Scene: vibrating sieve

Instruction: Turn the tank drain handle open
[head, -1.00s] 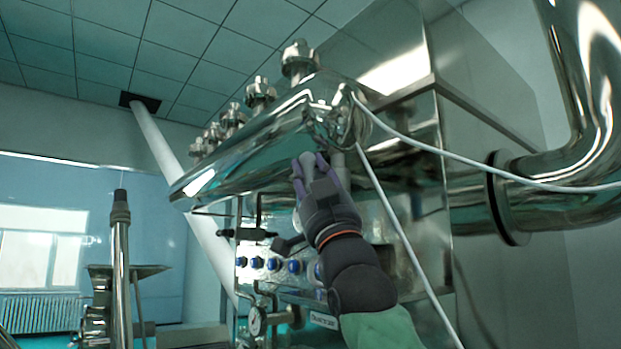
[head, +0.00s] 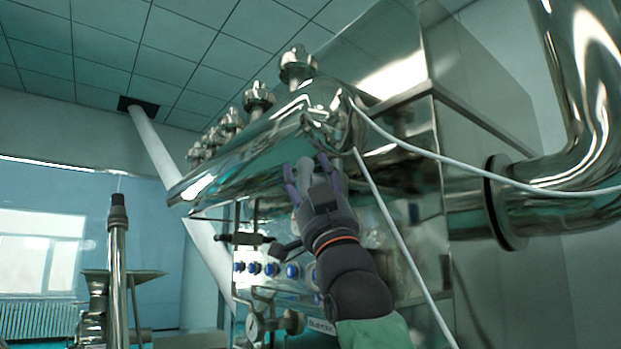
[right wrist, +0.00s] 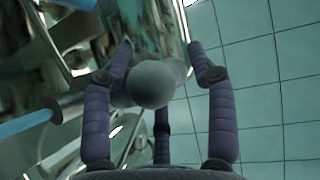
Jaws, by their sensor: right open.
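A smooth grey, round-ended handle (right wrist: 152,84) shows in the right wrist view. I take it to be the tank drain handle. My right gripper (right wrist: 160,60) is open, with its purple fingers spread on either side of the grey end and a third finger below it. I cannot tell whether any finger touches it. In the head view my right gripper (head: 308,178) reaches up just under the shiny steel tank (head: 250,150). The gripper covers most of the handle there. My left gripper is not in view.
A white cable (head: 395,215) hangs just right of my right arm. A black-ended fitting (head: 248,239), several blue knobs (head: 270,269) and a gauge (head: 254,326) lie to the left below the tank. A large steel pipe (head: 570,190) stands at the right.

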